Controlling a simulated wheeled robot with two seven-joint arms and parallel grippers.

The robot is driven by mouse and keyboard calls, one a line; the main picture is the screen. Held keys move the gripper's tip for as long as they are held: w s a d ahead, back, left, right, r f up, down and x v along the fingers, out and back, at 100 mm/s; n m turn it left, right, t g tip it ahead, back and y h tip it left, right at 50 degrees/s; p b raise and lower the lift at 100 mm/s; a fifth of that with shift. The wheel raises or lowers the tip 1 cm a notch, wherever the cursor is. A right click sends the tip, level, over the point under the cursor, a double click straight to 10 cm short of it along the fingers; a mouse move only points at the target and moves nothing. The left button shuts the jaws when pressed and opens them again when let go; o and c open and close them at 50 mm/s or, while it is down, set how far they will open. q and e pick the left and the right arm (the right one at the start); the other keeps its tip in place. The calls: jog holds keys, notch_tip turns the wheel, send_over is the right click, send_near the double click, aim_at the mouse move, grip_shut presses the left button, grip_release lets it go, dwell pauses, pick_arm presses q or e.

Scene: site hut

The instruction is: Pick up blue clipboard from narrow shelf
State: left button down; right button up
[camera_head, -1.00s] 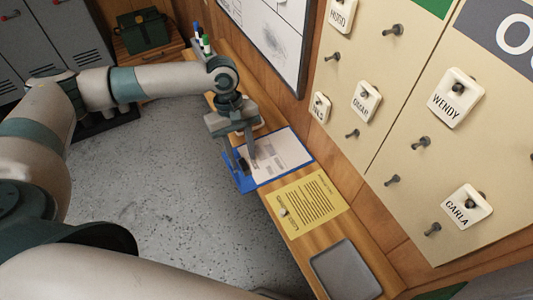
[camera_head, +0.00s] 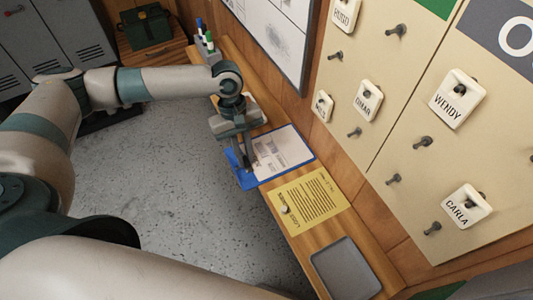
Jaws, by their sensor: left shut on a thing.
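The blue clipboard (camera_head: 274,171) with white paper lies on or just over the narrow wooden shelf (camera_head: 319,235), its near left edge sticking out past the shelf's front edge. My left gripper (camera_head: 247,163) comes down from above and is shut on the clipboard's left edge. The gripper's fingers partly cover that edge. Whether the clipboard is lifted off the shelf cannot be told. My right gripper is not in view.
A yellow sheet (camera_head: 309,202) lies right beside the clipboard, and a grey tray (camera_head: 345,270) sits nearer on the shelf. Markers (camera_head: 205,38) stand at the far end. A board with name tags (camera_head: 458,99) hangs on the wall behind. Open floor lies left of the shelf.

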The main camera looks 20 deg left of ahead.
pick_arm(q)
jog(key=shift+s+a+r+b, duration=0.1)
jog(key=shift+r+b, duration=0.1)
jog(key=shift+b, duration=0.3)
notch_tip(320, 180, up, 6)
jog(key=shift+r+b, duration=0.25)
jog(key=shift+b, duration=1)
jog(key=s+a+b, duration=0.5)
jog(key=s+a, duration=0.8)
jog(key=s, duration=0.1)
jog(key=shift+s, duration=0.35)
